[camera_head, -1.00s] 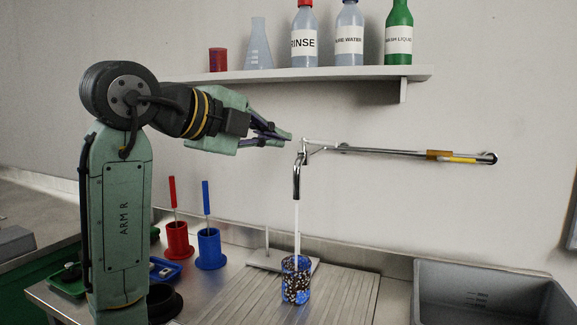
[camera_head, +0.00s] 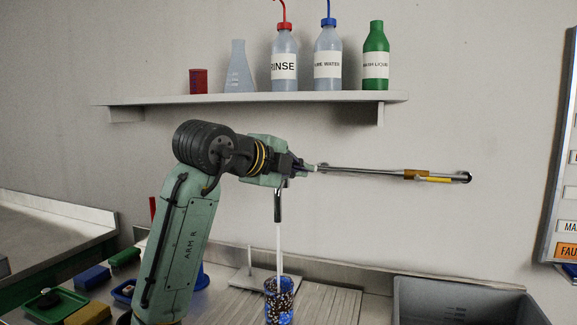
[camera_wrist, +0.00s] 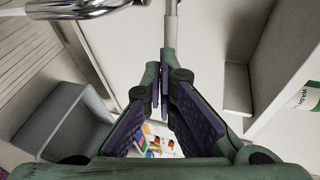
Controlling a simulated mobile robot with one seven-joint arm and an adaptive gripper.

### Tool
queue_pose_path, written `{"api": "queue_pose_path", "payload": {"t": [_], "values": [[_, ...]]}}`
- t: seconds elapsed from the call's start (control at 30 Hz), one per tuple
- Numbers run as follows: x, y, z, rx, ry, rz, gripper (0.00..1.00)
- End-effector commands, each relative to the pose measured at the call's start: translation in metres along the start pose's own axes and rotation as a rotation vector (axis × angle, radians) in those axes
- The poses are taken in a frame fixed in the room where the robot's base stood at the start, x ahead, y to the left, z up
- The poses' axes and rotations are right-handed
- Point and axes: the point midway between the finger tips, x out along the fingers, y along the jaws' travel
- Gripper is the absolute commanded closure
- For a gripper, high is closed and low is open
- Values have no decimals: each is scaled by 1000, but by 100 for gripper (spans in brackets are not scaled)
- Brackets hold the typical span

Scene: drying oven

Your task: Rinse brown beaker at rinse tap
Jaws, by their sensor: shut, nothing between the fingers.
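A beaker (camera_head: 279,303) with a speckled brown, black and blue look stands upright on the ribbed drainer below the rinse tap. The tap's chrome spout (camera_head: 278,204) points down, and a white water stream (camera_head: 279,245) runs from it into the beaker. My gripper (camera_head: 307,167) is at the top of the tap, well above the beaker, and partly hides the tap body. In the wrist view my gripper (camera_wrist: 160,78) has its fingertips together with nothing held, beside the end of a grey rod (camera_wrist: 171,28). Contact with the tap cannot be told.
A long lever-like rod (camera_head: 390,172) extends right from the tap. A wall shelf (camera_head: 250,98) above carries several bottles and vessels. A grey basin (camera_head: 455,300) is at lower right. A green tray (camera_head: 55,305) is at lower left.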

Motion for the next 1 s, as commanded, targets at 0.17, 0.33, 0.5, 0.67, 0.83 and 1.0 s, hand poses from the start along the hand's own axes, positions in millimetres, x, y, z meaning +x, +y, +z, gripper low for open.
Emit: {"api": "queue_pose_path", "payload": {"t": [0.17, 0.33, 0.5, 0.67, 0.83, 1.0], "values": [[2, 0, 0, 0, 0, 0, 100], [2, 0, 0, 0, 0, 0, 100], [8, -1, -5, -14, -65, 2, 100], [20, -10, -9, -33, -103, 1, 100], [25, -8, -10, -32, -106, 0, 100], [25, -8, -10, -32, -106, 0, 100]]}}
